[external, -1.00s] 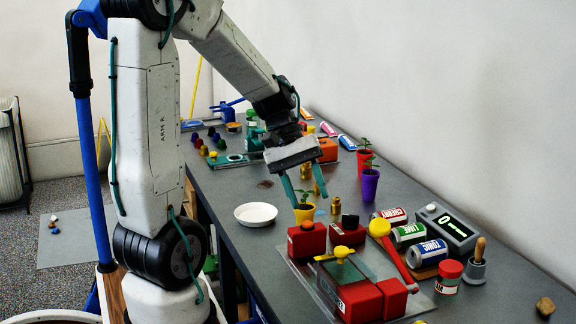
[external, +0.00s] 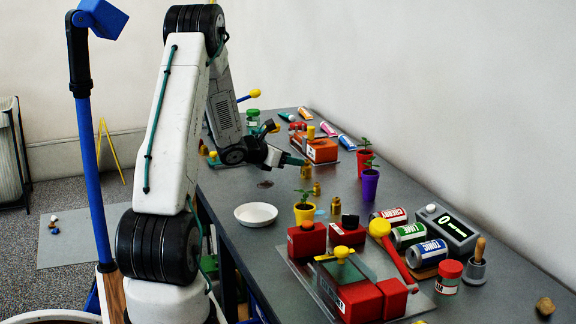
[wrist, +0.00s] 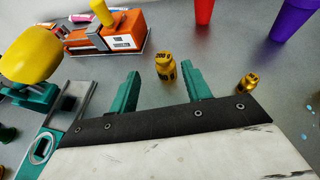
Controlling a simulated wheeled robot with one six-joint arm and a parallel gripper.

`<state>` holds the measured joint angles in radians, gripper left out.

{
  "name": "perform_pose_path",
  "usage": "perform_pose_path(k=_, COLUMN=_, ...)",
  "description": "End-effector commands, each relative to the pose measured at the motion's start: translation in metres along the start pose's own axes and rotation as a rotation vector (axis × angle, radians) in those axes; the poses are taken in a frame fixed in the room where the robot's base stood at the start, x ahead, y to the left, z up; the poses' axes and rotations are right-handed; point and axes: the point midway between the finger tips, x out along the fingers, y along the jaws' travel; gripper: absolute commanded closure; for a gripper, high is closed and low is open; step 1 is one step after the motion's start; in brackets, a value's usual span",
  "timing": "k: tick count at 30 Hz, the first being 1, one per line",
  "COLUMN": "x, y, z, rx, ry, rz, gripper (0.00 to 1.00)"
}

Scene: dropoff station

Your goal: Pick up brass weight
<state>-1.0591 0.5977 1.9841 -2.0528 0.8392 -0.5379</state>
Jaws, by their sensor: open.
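A brass weight (wrist: 166,68) stands upright on the table, with a number on its face that looks like 200. In the wrist view it shows between and just beyond the fingertips of my gripper (wrist: 160,72), with clear space on both sides. A smaller brass weight (wrist: 249,83) stands to the right, outside the right finger. In the external view my gripper (external: 294,161) is low over the table and tilted nearly level. Its fingertips are close to a brass weight (external: 307,172). Other brass weights (external: 317,188) stand nearer the camera. My gripper is open and empty.
An orange device (wrist: 112,36) stands beyond the left finger, with a yellow-topped green item (wrist: 30,52) at the left. Red (external: 364,160) and purple (external: 370,184) pots stand to the right. A yellow pot (external: 304,213) and white dish (external: 256,214) are nearer the camera.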

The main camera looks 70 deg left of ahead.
Motion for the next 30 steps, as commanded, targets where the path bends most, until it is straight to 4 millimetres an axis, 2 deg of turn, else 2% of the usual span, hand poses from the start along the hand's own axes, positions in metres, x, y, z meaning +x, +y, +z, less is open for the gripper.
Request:
perform_pose_path(k=12, x=0.056, y=-0.006, z=0.0, rx=0.004, ry=0.0, rz=-0.004, gripper=0.52)
perform_pose_path(k=16, x=0.064, y=-0.006, z=0.0, rx=0.004, ry=0.0, rz=-0.003, gripper=0.52)
perform_pose_path(k=22, x=0.064, y=-0.006, z=0.0, rx=0.004, ry=0.0, rz=-0.003, gripper=0.52)
perform_pose_path(k=27, x=0.064, y=-0.006, z=0.0, rx=0.004, ry=0.0, rz=-0.003, gripper=0.99)
perform_pose_path(k=30, x=0.064, y=-0.006, z=0.0, rx=0.005, ry=0.0, rz=-0.003, gripper=1.0)
